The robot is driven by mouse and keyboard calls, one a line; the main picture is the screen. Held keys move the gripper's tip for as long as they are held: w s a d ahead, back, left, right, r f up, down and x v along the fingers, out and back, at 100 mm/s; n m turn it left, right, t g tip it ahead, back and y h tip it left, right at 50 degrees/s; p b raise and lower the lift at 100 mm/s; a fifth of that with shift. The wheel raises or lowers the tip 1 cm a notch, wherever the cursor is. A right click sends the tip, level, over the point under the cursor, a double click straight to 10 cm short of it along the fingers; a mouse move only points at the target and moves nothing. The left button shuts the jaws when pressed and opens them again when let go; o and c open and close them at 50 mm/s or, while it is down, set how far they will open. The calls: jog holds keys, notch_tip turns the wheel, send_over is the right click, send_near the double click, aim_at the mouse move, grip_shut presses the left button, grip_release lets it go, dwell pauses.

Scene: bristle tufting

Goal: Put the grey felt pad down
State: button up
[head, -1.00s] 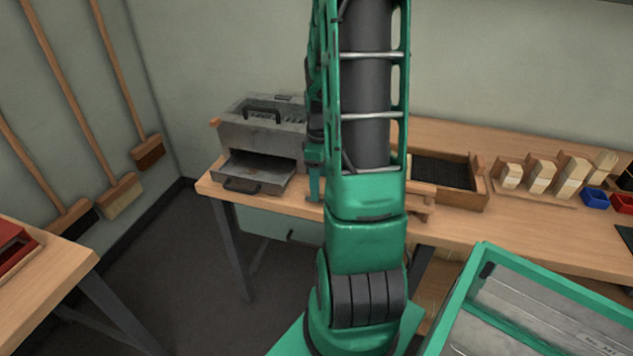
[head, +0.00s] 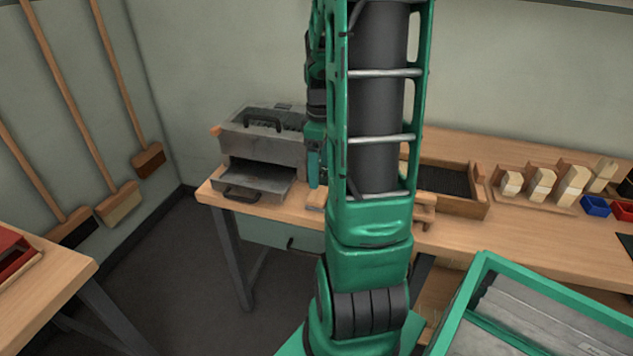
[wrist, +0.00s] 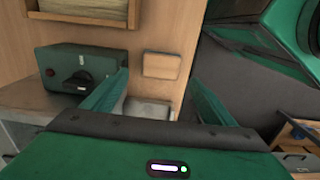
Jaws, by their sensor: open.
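A flat light-grey piece (wrist: 148,109), which looks like the felt pad, lies on the bench top between my fingers in the wrist view. Its near part is hidden behind the gripper body, and I cannot clearly tell its texture. My gripper (wrist: 160,80) is open, with one green finger on each side and a gap around the piece. In the head view my gripper (head: 316,165) is mostly hidden by my arm, over the bench to the right of the grey drawer box. The pad cannot be made out there.
A small wooden block (wrist: 162,66) lies beyond the grey piece. A green box with a black knob (wrist: 75,77) stands left of my fingers. The grey metal box (head: 262,140) has its drawer out. A dark-lined wooden tray (head: 447,190) and brush blocks (head: 542,184) stand right.

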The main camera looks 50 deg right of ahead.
jog(key=s+a+r+m, duration=0.4)
jog(key=s+a+r, duration=0.1)
jog(key=a+r, duration=0.25)
jog(key=s+a+f+m, duration=0.1)
jog(key=s+a+m, duration=0.5)
jog(key=s+a, duration=0.2)
jog(key=shift+s+a+m, duration=0.35)
jog(key=shift+a+m, duration=0.05)
jog(key=shift+a, duration=0.25)
jog(key=shift+f, duration=0.1)
jog(key=shift+w+f, duration=0.25)
jog(key=shift+w, duration=0.4)
